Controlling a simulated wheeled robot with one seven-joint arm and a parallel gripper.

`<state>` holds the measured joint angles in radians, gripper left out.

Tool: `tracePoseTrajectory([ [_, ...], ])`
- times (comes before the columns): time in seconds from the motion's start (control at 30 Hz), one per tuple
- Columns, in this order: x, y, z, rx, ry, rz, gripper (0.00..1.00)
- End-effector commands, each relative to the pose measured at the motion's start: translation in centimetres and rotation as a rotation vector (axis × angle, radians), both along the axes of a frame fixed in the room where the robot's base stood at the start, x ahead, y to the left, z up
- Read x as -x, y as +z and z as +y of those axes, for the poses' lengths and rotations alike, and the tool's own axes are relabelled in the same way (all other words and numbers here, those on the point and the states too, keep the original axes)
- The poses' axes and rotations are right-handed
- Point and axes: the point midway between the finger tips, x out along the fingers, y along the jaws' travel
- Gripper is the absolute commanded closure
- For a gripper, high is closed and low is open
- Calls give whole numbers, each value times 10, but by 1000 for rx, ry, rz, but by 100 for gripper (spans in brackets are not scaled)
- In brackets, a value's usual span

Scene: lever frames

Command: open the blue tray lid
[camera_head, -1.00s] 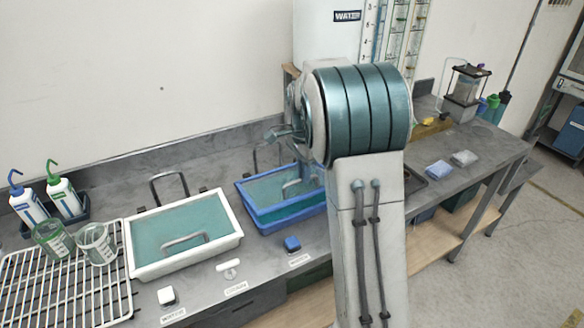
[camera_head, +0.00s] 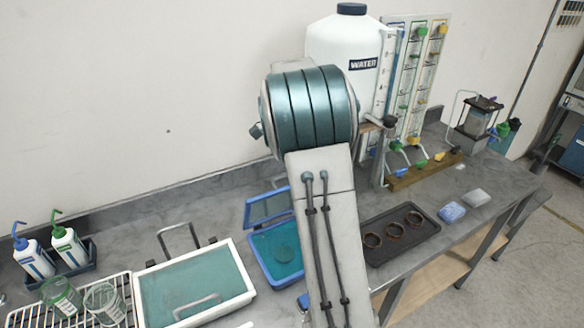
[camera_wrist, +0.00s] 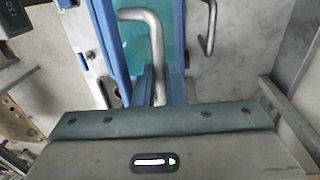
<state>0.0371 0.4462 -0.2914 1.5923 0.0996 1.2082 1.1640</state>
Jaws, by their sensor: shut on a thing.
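The blue tray (camera_head: 262,262) stands on the bench in the head view, partly hidden by my arm. Its blue-framed lid (camera_head: 268,194) is swung up and tilted back at the rear edge. The tray's teal inside shows with a round shape in it. In the wrist view the lid's blue frame (camera_wrist: 113,45) and its bent grey metal handle (camera_wrist: 155,45) run down to my gripper (camera_wrist: 160,103). My gripper is shut on the handle; the fingertips are mostly hidden. The head view hides my gripper behind my arm.
A white tray (camera_head: 251,290) with a closed teal lid stands to the left, beside a wire rack (camera_head: 30,312) with beakers. A dark tray (camera_head: 378,256) with several rings lies to the right. A white water tank (camera_head: 338,50) stands behind my arm.

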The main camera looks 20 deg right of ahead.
Motion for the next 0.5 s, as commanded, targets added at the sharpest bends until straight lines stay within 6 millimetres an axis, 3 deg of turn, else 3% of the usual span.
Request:
tracePoseTrajectory([
  [0.5, -47, -3, 11, 23, 16, 278, 100],
])
